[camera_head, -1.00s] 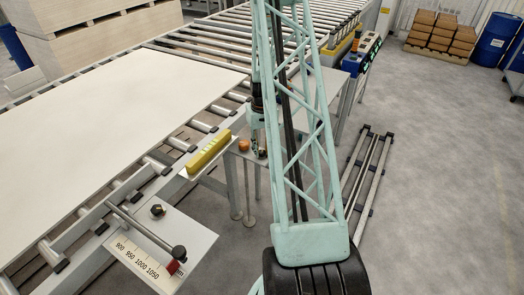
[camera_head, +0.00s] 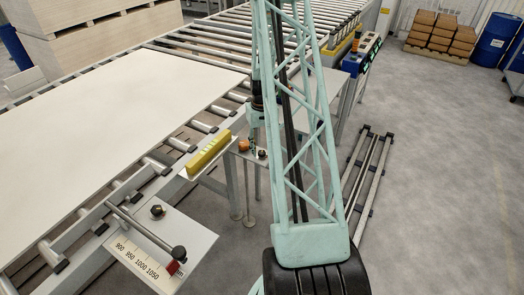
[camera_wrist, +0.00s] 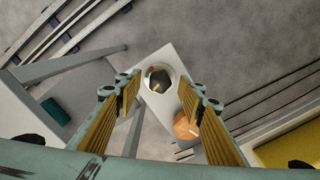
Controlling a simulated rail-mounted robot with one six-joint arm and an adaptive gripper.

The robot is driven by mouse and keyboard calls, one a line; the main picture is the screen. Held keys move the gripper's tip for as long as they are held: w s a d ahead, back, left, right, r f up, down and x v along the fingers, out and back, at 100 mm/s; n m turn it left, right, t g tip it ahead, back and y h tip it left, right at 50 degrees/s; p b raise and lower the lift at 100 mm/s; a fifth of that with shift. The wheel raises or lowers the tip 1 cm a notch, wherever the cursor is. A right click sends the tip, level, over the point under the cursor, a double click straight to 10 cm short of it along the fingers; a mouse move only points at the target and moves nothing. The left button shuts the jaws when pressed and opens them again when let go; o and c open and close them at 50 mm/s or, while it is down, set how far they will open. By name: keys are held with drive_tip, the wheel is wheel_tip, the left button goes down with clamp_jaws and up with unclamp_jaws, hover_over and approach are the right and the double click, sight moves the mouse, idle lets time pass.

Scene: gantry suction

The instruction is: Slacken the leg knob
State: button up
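My gripper is small and partly hidden in the head view.
A roller table with a large white board (camera_head: 110,120) fills the left. A yellow block (camera_head: 208,154) lies on its edge. A scale plate (camera_head: 185,240) with another black knob (camera_head: 157,211) is in front. Metal rails (camera_head: 368,185) lie on the floor at right.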

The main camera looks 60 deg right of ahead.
wheel_tip(320, 180, up, 11)
idle(0.8)
idle(0.7)
drive_tip(key=w+a+r+n, duration=0.1)
drive_tip(key=w+a+r, duration=0.2)
drive_tip(key=a+r, duration=0.45)
drive_tip(key=w+a+r+n, duration=0.1)
drive_tip(key=w+a+r, duration=0.1)
drive_tip(key=a+r, duration=0.6)
drive_tip(key=s+a+r+n+t, duration=0.2)
drive_tip(key=s+a+r, duration=0.1)
drive_tip(key=a+r, duration=1.25)
drive_tip(key=s+a+r+n, duration=0.1)
drive_tip(key=s+a+r, duration=0.35)
drive_tip(key=a, duration=0.35)
drive_tip(key=s+a+r, duration=0.3)
drive_tip(key=s+a, duration=0.2)
drive_tip(key=a, duration=0.2)
drive_tip(key=s+a+r+n+t, duration=0.2)
drive_tip(key=s+a, duration=0.8)
drive_tip(key=s, duration=0.4)
drive_tip(key=shift+s, duration=0.35)
